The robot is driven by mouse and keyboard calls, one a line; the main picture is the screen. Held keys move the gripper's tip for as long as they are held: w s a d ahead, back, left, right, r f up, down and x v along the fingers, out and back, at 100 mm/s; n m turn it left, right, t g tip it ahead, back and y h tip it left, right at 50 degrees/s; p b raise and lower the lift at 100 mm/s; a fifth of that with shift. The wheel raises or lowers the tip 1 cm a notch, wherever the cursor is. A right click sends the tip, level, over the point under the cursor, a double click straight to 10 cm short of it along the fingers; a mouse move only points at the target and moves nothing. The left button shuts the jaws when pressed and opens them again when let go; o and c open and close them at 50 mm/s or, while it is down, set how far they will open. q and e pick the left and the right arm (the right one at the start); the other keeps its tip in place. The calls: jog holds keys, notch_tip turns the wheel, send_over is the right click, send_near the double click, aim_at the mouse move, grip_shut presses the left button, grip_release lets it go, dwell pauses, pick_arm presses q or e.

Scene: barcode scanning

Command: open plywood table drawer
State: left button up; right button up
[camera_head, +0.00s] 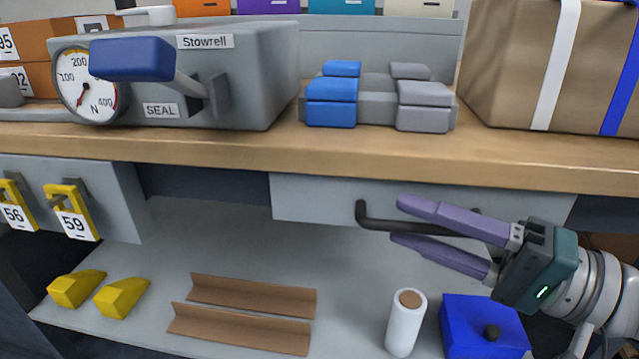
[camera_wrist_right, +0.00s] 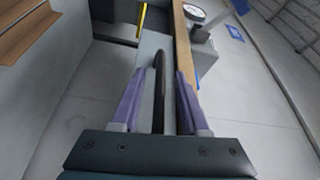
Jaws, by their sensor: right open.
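The plywood table (camera_head: 300,150) has a light grey drawer front (camera_head: 310,196) under its top, and the drawer looks shut. A dark bar handle (camera_head: 376,222) runs along the drawer front. My right gripper (camera_head: 396,218) comes in from the right with its purple fingers apart, above and below the handle. In the right wrist view the handle (camera_wrist_right: 159,90) lies between the two open fingers (camera_wrist_right: 157,95), with gaps showing on both sides. The handle's right end is mostly hidden behind the gripper. My left gripper is not in view.
On the table top stand a grey Stowrell sealing machine (camera_head: 270,80), blue and grey blocks (camera_head: 331,101) and a cardboard box (camera_head: 500,60). The lower shelf (camera_head: 220,240) holds yellow blocks (camera_head: 122,298), brown angle strips (camera_head: 245,330), a white roll (camera_head: 404,330) and a blue box (camera_head: 470,320).

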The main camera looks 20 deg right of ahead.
grip_shut()
dwell(1.3)
